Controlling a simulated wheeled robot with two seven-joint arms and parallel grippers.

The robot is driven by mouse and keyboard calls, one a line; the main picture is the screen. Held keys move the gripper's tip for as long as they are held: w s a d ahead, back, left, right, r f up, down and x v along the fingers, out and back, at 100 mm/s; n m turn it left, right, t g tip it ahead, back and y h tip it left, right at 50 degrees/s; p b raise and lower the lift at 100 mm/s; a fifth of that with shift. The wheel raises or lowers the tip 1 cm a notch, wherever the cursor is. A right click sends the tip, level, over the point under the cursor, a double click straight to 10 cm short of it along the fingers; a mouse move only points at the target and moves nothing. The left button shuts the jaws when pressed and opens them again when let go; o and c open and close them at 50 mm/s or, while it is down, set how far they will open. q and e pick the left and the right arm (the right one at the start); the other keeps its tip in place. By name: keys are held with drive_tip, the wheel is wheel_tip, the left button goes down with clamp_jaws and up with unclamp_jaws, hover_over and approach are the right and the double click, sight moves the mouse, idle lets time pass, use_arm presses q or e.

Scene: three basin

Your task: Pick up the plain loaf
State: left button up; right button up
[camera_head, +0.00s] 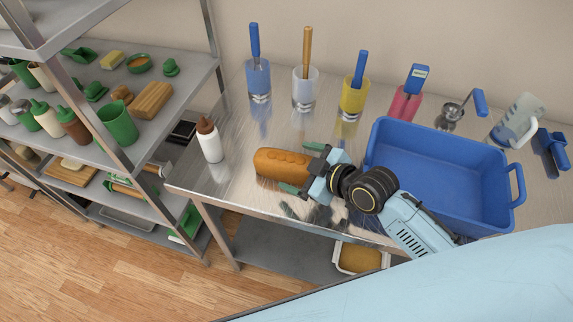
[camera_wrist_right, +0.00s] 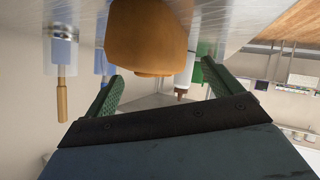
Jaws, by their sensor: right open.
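The plain loaf (camera_head: 280,163) is a brown, elongated bread with small marks on top, lying on the steel table. In the right wrist view the loaf (camera_wrist_right: 146,35) shows large at top centre, in front of the jaws. My right gripper (camera_head: 302,169) comes in from the right in the head view, at the loaf's right end. Its two green fingers are spread, one on each side of that end, and it is open and empty. In the right wrist view the gripper (camera_wrist_right: 157,80) shows both fingers apart. Whether a finger touches the loaf cannot be told. My left gripper is not in view.
A blue basin (camera_head: 377,142) stands right of the loaf, beside my right arm. A white bottle (camera_head: 210,143) with a brown cap stands to the left. Several cups with tools, such as the yellow cup (camera_head: 353,98), line the back. A loaded shelf rack (camera_head: 183,78) stands at left.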

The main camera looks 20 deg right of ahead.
drive_tip(key=x, duration=0.4)
drive_tip(key=shift+d, duration=0.1)
drive_tip(key=shift+s+f, duration=0.1)
drive_tip(key=shift+s, duration=0.05)
drive_tip(key=c, duration=1.4)
